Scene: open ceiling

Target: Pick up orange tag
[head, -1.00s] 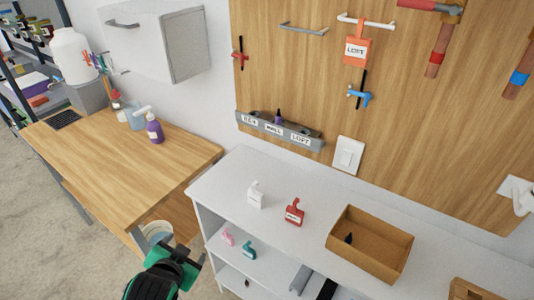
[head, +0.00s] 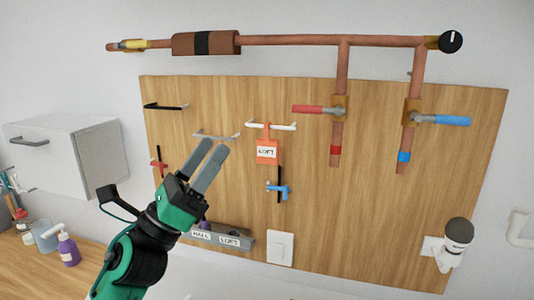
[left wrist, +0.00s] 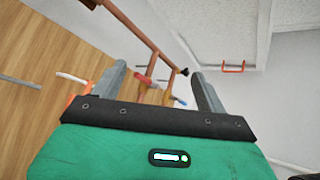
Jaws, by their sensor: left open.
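The orange tag (head: 266,152), with a white label reading LOFT, hangs from a white hook bar (head: 271,125) on the wooden wall board. My left gripper (head: 212,164) is raised in front of the board, to the left of the tag and apart from it. Its two grey fingers point up and to the right, open, with nothing between them. In the left wrist view a small orange patch, likely the tag (left wrist: 85,91), shows just left of the left finger, partly hidden by my gripper (left wrist: 160,85). My right gripper is not in view.
A blue-handled item (head: 277,188) hangs below the tag. Copper pipes with red (head: 314,109) and blue (head: 440,119) valve handles are to the right. A grey labelled rack (head: 222,238) and a white switch (head: 280,248) are below. A white cabinet (head: 70,155) is at left.

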